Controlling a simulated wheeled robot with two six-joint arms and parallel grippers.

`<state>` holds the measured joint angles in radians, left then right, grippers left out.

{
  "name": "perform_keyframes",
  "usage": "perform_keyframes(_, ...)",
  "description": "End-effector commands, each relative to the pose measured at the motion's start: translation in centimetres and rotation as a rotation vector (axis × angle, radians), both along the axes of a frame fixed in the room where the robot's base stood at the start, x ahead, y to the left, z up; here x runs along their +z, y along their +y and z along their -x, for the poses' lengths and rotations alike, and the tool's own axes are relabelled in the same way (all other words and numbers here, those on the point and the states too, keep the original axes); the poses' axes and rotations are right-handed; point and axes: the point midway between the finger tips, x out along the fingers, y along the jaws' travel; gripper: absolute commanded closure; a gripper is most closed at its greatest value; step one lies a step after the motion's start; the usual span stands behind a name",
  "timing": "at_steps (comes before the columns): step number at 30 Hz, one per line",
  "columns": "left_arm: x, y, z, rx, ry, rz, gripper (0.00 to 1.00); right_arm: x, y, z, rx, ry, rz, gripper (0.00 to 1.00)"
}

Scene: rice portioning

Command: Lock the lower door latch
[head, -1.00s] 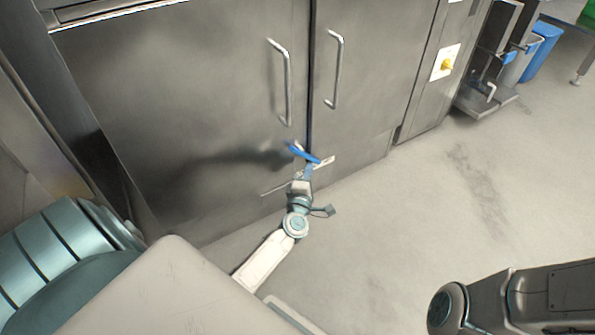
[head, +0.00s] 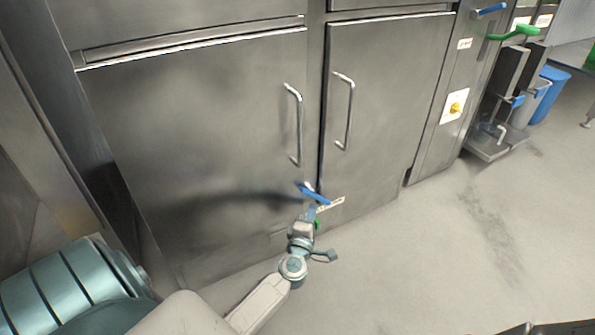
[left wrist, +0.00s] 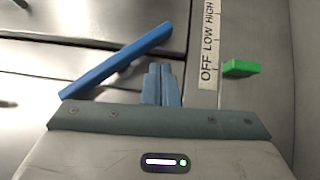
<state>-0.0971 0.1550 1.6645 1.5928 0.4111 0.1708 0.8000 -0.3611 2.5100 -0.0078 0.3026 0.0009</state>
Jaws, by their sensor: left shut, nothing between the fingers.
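The lower door latch is a blue lever (head: 314,193) at the bottom of the seam between two steel doors. It lies slanted in the head view. In the left wrist view the blue lever (left wrist: 118,60) runs diagonally, on a metal pivot. My left gripper (head: 311,210) is shut and empty, just below the lever in the head view. In the left wrist view its fingertips (left wrist: 161,70) are together, right of the lever's middle; I cannot tell whether they touch it. My right gripper is out of view.
A label strip (left wrist: 209,45) reading OFF LOW HIGH and a green piece (left wrist: 241,68) are right of the fingers. Two vertical door handles (head: 297,125) (head: 346,112) stand above. A yellow switch (head: 455,107) is farther right. The floor (head: 400,260) in front is clear.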

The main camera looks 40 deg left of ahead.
Motion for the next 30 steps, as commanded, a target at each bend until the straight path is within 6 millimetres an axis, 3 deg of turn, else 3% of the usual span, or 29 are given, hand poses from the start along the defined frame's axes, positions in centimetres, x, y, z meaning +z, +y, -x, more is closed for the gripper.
perform_keyframes(5, 0.9, 0.4, 1.0, -0.001, 0.068, -0.028, 1.0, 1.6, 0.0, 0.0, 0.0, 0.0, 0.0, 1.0)
perform_keyframes(6, 0.3, 0.5, 1.3, -0.001, 0.063, -0.026, 1.0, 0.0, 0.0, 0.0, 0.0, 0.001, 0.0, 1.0)
perform_keyframes(8, 0.6, 0.7, 1.7, 0.0, 0.063, -0.026, 1.0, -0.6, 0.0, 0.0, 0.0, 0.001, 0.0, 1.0)
perform_keyframes(9, 1.3, 1.1, 2.6, 0.0, 0.069, -0.031, 1.0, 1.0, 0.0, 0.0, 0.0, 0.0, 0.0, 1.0)
perform_keyframes(14, 1.1, 1.8, 5.8, 0.0, 0.07, -0.027, 1.0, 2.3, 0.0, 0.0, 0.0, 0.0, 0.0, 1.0)
perform_keyframes(28, 1.0, -1.8, 14.5, 0.002, 0.067, -0.024, 1.0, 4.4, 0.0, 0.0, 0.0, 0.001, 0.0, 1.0)
perform_keyframes(30, 2.5, -1.9, 14.0, 0.003, 0.042, -0.053, 1.0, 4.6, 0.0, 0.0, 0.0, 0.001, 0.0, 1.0)
